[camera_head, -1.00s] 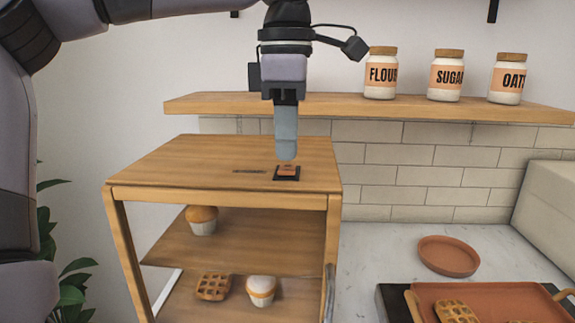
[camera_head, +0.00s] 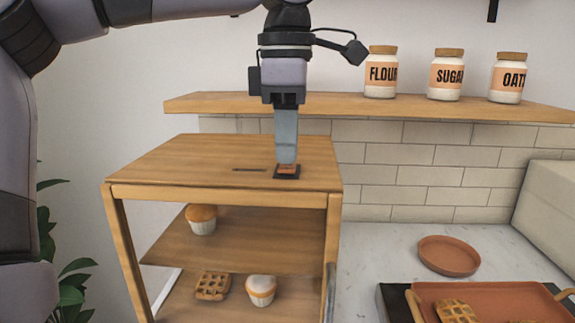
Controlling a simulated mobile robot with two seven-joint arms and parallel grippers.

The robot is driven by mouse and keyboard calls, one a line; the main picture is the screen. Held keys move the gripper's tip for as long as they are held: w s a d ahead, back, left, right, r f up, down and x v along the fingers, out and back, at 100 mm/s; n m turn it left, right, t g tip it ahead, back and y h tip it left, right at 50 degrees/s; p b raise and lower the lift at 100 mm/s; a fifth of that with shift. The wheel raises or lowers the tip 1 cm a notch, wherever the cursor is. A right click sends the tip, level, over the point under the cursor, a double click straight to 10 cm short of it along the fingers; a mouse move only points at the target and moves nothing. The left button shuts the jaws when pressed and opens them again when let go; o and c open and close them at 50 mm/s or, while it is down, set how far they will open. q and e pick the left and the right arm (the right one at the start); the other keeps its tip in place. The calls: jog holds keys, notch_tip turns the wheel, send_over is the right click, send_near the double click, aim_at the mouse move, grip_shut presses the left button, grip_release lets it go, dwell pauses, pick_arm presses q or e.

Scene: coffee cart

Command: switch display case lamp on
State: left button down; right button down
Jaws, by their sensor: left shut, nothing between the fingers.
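The wooden display case (camera_head: 200,165) stands at the left with an open front and shelves inside. A small orange rocker switch in a black frame (camera_head: 287,176) sits on its top, near the right side. My left gripper (camera_head: 286,160) points straight down with its fingers shut and empty. Its tips are right at the switch and hide its rear part; they appear to touch it. I cannot tell whether the rocker is pressed. No lamp light is clearly visible in the case. My right gripper is not in view.
A wall shelf (camera_head: 400,106) with flour, sugar and oat jars runs behind my gripper. Muffins and a waffle (camera_head: 212,286) sit inside the case. A round terracotta plate (camera_head: 448,256) and a waffle tray (camera_head: 530,296) are at the right on the counter.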

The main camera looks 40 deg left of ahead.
aim_at(286, 168)
pick_arm(q)
jog(key=shift+f+b, duration=0.3)
jog(key=shift+f, duration=0.25)
jog(key=shift+r, duration=0.1)
notch_tip(286, 168, up, 2)
jog(key=p, duration=0.2)
jog(key=shift+r+p, duration=0.25)
jog(key=shift+p, duration=0.15)
jog(key=shift+r, duration=2.2)
